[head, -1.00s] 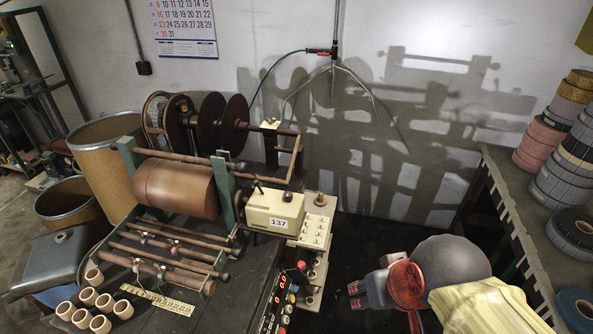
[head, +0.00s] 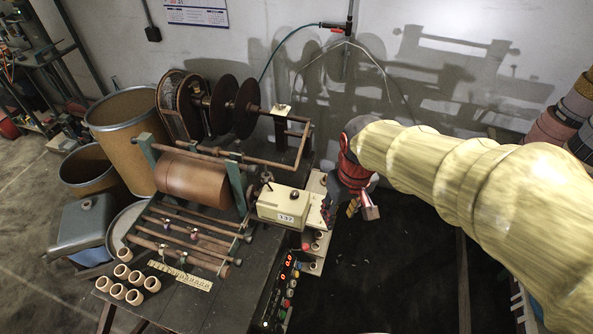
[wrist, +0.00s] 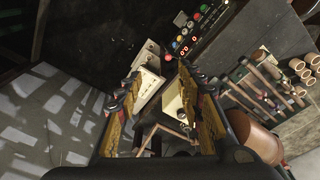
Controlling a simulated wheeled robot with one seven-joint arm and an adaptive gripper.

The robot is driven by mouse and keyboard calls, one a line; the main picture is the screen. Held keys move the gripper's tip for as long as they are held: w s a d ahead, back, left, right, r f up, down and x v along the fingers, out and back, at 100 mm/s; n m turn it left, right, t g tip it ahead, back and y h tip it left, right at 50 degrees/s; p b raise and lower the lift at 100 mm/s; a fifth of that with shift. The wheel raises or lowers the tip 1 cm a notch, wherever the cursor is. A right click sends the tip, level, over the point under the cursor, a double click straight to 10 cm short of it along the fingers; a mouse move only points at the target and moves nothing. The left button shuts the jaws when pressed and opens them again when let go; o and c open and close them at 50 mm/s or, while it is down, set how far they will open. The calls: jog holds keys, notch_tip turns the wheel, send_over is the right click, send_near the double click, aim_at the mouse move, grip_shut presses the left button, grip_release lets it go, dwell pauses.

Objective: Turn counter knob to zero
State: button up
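The counter (head: 285,204) is a cream box on the winding machine, its white number window facing front; the number looks like 137. A dark knob (head: 267,177) stands up at its back left in the head view; I cannot tell if this is the counter knob. My gripper (head: 348,208) hangs to the right of the counter, fingers down, apart from it. The wrist view shows my gripper (wrist: 160,76) with its fingers spread and nothing held. A cream box, probably the counter (wrist: 173,100), shows between the fingers, partly hidden by the right one.
A control panel (head: 281,287) with red digits and coloured buttons is in front of the counter. A cream strip (head: 317,240) with sockets lies beside it, partly behind my gripper. The brown drum (head: 193,178) and rods fill the left.

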jog(key=w+a+r+n+g+p, duration=0.1)
jog(key=w+a+n+g+p, duration=0.15)
jog(key=w+a+p, duration=0.4)
jog(key=n+p, duration=0.6)
jog(key=p, duration=0.2)
send_over(295, 192)
notch_tip(295, 192, down, 4)
jog(key=shift+s+d+r+t, duration=0.1)
jog(key=shift+r+t, duration=0.1)
jog(key=shift+t, duration=0.15)
jog(key=shift+f, duration=0.15)
jog(key=shift+f+p, duration=0.65)
jog(key=shift+f, duration=3.1)
jog(key=shift+c, duration=1)
jog(key=c, duration=0.8)
